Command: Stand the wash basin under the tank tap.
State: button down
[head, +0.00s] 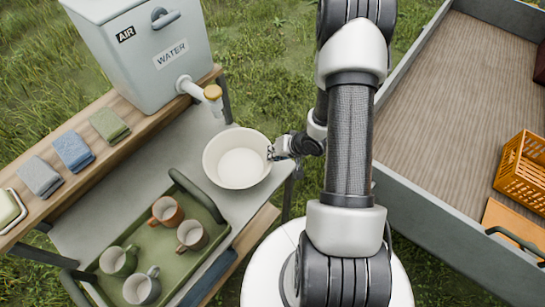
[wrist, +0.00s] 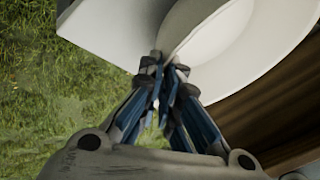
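The cream wash basin (head: 212,162) is upright at the right end of the grey counter (head: 180,150), and I cannot tell whether it touches the counter. It looks empty. My gripper (head: 276,151) is at the basin's right rim. In the wrist view, the fingertips (wrist: 166,67) are close together with the basin's rim (wrist: 195,35) between them.
A green tray (head: 160,265) with several mugs stands on the counter beside the basin. Folded cloths (head: 73,151) lie on the wooden shelf (head: 85,165). A cart bed (head: 455,100) with an orange crate (head: 522,172) is at the right. Grass lies around.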

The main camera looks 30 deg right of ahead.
jog(key=shift+f, duration=0.75)
jog(key=c, duration=1.8)
grip_release()
